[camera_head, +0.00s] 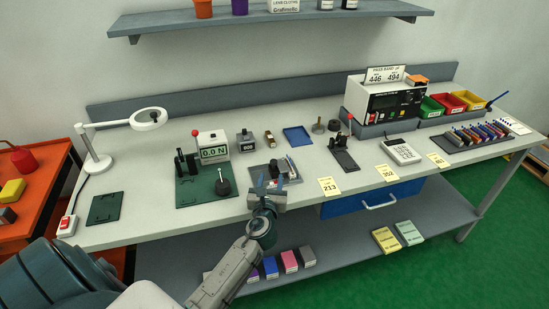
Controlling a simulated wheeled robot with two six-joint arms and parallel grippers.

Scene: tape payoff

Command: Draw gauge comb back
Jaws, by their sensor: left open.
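My left gripper (267,184) is open at the front edge of a dark grey plate (258,172) on the bench. A small dark fixture with a pale slanted piece (292,166) stands on this plate, just beyond my fingers. The gripper covers part of the plate's front. I cannot tell which small part is the gauge comb, or whether the fingers touch the fixture. My right gripper is not in view.
A force gauge (214,148) reading 0.0 N stands on a green base to the left. A blue tray (298,136) lies behind the plate. A yellow tag (329,186) lies at the right. A magnifier lamp (147,118) stands far left.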

